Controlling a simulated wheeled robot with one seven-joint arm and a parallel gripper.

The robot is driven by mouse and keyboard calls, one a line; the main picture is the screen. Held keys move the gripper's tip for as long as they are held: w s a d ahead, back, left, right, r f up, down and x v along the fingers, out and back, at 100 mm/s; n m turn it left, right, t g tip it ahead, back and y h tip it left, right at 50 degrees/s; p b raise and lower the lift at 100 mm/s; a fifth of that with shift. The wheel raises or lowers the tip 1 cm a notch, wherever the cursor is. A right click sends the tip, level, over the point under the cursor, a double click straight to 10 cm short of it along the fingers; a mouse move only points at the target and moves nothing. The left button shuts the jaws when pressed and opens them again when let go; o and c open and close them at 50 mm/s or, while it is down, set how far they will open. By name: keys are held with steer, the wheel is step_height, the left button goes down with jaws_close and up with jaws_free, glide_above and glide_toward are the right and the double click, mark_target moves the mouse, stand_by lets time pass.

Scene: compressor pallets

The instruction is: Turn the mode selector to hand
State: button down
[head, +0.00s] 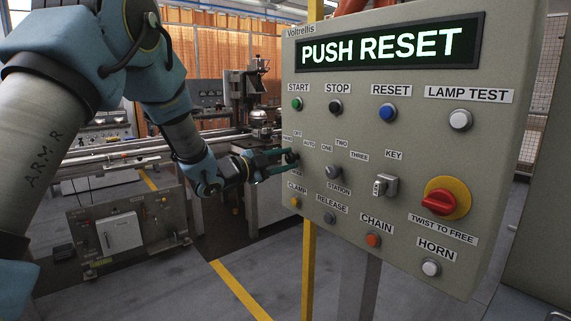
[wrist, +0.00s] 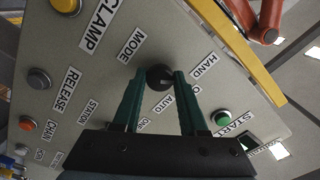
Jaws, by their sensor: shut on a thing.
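The mode selector (wrist: 160,77) is a small dark round knob on the grey control panel (head: 420,150). Labels HAND, OFF and AUTO are around it, with MODE on the other side. My gripper (head: 284,156) reaches the panel from the left, and its two green fingers are shut on the knob, one on each side. In the wrist view the HAND label (wrist: 204,66) is right of the knob and AUTO is below it. The knob is mostly hidden by the fingers in the head view. I cannot clearly tell which position its pointer marks.
The lit display (head: 385,45) reads PUSH RESET. A station selector (head: 333,172) and key switch (head: 385,185) are to the right, with a red emergency stop (head: 446,197) beyond. START, STOP and RESET buttons are above; the yellow CLAMP button (head: 295,202) is below.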

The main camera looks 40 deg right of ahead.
steer(key=shift+n, duration=0.9)
steer(key=shift+f, duration=0.1)
steer(key=shift+c, duration=2.3)
jaws_free()
steer(key=a+b, duration=0.3)
steer(key=a, duration=0.8)
steer(key=shift+w, duration=0.35)
